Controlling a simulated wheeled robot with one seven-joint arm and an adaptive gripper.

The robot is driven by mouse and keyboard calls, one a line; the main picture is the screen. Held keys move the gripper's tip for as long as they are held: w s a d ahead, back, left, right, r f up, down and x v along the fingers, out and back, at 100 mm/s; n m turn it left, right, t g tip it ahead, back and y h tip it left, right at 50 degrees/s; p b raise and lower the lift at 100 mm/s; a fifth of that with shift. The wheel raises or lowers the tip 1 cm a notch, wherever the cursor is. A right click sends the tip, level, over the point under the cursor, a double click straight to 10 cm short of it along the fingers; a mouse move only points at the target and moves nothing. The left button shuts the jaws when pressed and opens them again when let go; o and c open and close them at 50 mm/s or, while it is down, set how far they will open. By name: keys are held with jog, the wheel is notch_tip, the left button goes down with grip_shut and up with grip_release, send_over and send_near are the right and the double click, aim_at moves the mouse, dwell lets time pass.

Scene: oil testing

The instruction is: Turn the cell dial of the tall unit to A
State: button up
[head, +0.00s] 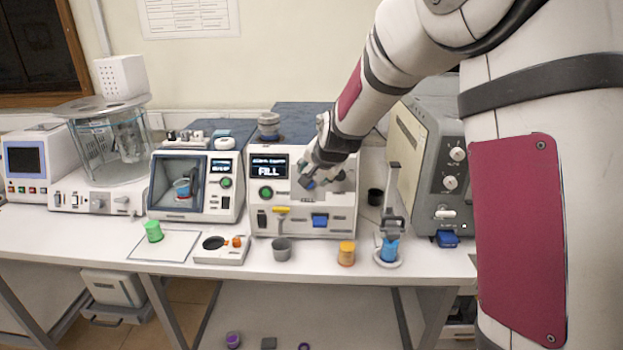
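A white unit (270,218) with a dark blue top stands on the bench at centre. Its screen (269,168) reads FILL, with a green button below. My gripper (309,178) is at the upper right of this unit's front panel and covers part of it. Whether it touches a knob there, and whether its fingers are open or shut, is too small to tell. A taller grey unit (425,150) stands to the right, with two pale round dials (457,153) one above the other. Their markings are too small to read. I cannot tell which dial is the cell dial.
A blue vessel in a stand (388,250), an orange-yellow jar (346,254) and a grey cup (281,249) stand along the front edge. A green cup (153,232) is on the left mat. A smaller unit with a window (185,215) stands left of centre.

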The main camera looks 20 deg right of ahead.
jog(key=shift+v, duration=1.65)
jog(key=s+r+n+g, duration=0.1)
jog(key=s+r+n, duration=0.1)
jog(key=s, duration=1)
jog(key=s+r+n+g, duration=0.1)
jog(key=s+n, duration=0.3)
jog(key=s, duration=0.9)
jog(key=s+r+n+g, duration=0.1)
jog(key=s+r+n, duration=0.2)
jog(key=s, duration=0.9)
jog(key=shift+s+a+r+n+g, duration=0.3)
jog(key=shift+s+r+n, duration=0.1)
jog(key=shift+r, duration=0.2)
